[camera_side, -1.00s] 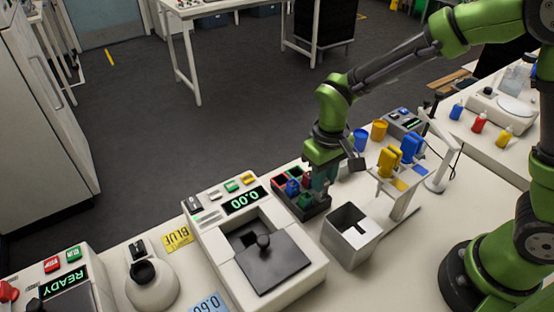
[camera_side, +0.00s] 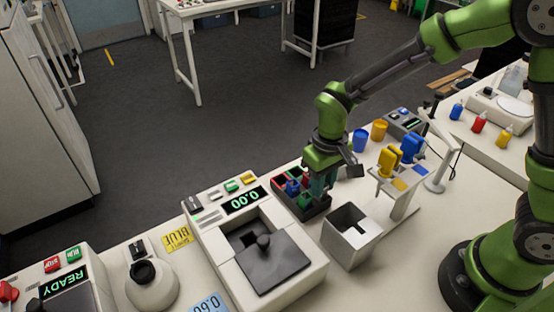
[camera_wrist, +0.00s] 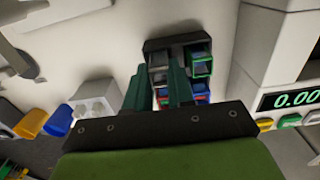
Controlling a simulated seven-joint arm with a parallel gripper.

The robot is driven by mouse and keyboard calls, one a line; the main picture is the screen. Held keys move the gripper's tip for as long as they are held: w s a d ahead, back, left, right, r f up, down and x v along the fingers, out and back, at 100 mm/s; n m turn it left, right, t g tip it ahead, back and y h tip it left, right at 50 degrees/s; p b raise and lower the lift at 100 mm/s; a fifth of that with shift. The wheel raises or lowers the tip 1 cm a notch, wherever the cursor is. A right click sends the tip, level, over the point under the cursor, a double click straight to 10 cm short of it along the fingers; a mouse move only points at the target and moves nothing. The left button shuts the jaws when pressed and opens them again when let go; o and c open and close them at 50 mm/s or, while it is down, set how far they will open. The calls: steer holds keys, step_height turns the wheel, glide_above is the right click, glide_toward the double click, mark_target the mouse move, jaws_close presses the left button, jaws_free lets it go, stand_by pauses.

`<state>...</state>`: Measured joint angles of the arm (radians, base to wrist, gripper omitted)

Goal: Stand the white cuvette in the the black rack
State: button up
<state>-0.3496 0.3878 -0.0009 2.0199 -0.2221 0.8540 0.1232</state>
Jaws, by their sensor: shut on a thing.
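The black rack (camera_side: 318,209) stands on the bench, left of the open grey box, and holds several coloured cuvettes. In the wrist view the rack (camera_wrist: 178,42) lies beyond my fingers, with green, blue and red cuvettes in it. My gripper (camera_side: 318,190) points down over the rack's right part. In the wrist view my gripper (camera_wrist: 160,84) has its two dark green fingers in front of the rack. It is shut on the white cuvette, which is mostly hidden by the fingers; I cannot tell how deep it sits in the rack.
An open grey box (camera_side: 351,236) stands close right of the rack. A balance-like device reading 0.00 (camera_side: 262,245) is to its left. A white stand (camera_side: 404,180) with yellow and blue pieces, a blue cup (camera_side: 360,140) and a yellow cup (camera_side: 379,130) are behind, to the right.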

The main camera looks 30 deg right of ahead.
steer(key=shift+f, duration=0.25)
steer(key=o, duration=0.9)
steer(key=shift+c, duration=0.2)
step_height(320, 180, up, 7)
stand_by(0.5)
